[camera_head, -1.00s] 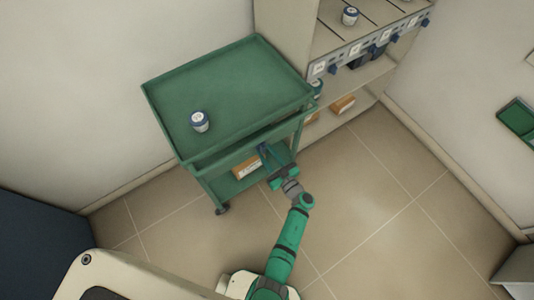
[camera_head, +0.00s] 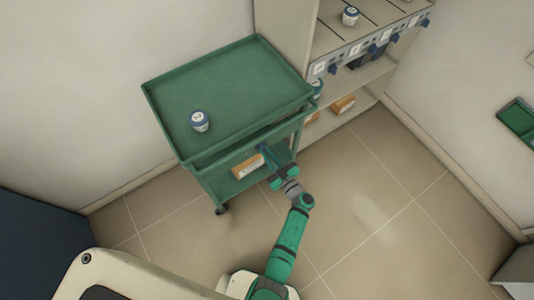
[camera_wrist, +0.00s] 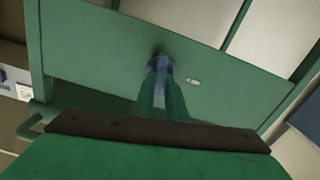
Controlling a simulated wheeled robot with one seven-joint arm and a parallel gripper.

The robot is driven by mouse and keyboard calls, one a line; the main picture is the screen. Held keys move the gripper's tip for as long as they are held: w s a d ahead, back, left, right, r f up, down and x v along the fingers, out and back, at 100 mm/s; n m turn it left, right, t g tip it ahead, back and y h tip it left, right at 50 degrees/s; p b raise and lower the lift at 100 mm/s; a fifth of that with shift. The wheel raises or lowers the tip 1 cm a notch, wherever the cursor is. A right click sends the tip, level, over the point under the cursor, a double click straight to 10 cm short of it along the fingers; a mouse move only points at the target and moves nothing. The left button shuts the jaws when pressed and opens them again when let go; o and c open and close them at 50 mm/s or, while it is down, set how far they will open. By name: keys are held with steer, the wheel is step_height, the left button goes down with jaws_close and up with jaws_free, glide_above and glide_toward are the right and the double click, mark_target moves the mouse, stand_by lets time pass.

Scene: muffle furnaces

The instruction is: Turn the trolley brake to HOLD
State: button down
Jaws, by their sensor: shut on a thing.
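The green trolley (camera_head: 235,138) stands against the wall, left of the shelf unit. Its blue brake handle (camera_head: 263,151) is on the side facing my arm, below the top tray. In the wrist view the blue brake handle (camera_wrist: 161,67) sticks out from a green panel (camera_wrist: 115,60), with a small pale mark (camera_wrist: 193,81) to its right. My gripper (camera_head: 270,165) is at the handle, and in the wrist view its two green fingers (camera_wrist: 162,85) are closed on the handle's sides. The HOLD lettering cannot be read.
A white jar with a dark lid (camera_head: 200,121) stands on the trolley top. A cardboard box (camera_head: 249,166) sits on the lower shelf. A shelf unit with blue knobs (camera_head: 352,62) adjoins on the right. The tiled floor (camera_head: 370,190) to the right is clear.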

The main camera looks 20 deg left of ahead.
steer(key=n, duration=0.4)
steer(key=shift+a+n, duration=0.1)
steer(key=shift+n, duration=0.2)
steer(key=n, duration=0.9)
steer(key=shift+f, duration=0.25)
steer(key=shift+s+a+f+n, duration=0.1)
steer(key=shift+s+n, duration=0.05)
steer(key=shift+n, duration=0.4)
steer(key=shift+s+a+n, duration=0.1)
steer(key=shift+n, duration=0.45)
steer(key=shift+d, duration=0.15)
steer(key=c, duration=1.8)
jaws_free()
